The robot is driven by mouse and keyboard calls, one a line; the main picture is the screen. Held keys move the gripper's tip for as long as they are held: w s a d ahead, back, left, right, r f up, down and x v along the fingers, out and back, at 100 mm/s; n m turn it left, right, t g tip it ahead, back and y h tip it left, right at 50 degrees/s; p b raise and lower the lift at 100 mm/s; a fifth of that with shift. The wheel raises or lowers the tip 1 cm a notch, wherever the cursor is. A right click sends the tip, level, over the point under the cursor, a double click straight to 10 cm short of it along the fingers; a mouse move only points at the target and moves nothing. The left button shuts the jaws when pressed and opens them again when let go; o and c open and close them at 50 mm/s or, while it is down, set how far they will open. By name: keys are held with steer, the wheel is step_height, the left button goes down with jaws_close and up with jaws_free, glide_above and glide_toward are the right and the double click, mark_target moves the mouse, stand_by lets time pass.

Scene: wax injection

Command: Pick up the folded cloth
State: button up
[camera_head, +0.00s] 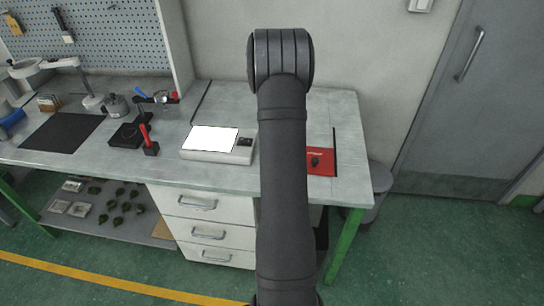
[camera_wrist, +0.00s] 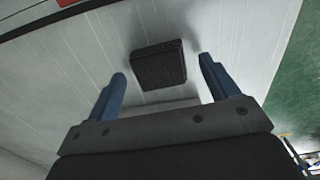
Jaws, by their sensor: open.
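A dark, ribbed square item that looks like the folded cloth (camera_wrist: 158,64) lies on the pale worktop in the wrist view. In the head view my arm seems to hide it. My gripper (camera_wrist: 162,70) has its two blue fingers spread wide. In the wrist picture the cloth appears between and slightly beyond the fingertips, with nothing gripped. The height of the fingertips above the worktop is hard to tell. My gripper does not show in the head view.
On the bench (camera_head: 221,180), a white-topped device (camera_head: 213,139) stands left of my arm and a red item (camera_head: 320,162) lies right of it. Red-handled and blue-handled tools, a pot (camera_head: 116,106) and a black mat (camera_head: 62,132) are farther left. A wall rises behind.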

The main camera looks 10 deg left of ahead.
steer(key=c, duration=1.1)
steer(key=shift+o, duration=0.2)
steer(key=shift+r, duration=0.1)
step_height(320, 180, up, 4)
steer(key=s+d+r, duration=0.4)
steer(key=d+r, duration=0.3)
steer(key=d, duration=0.4)
steer(key=shift+o, duration=0.5)
steer(key=shift+s+f, duration=0.1)
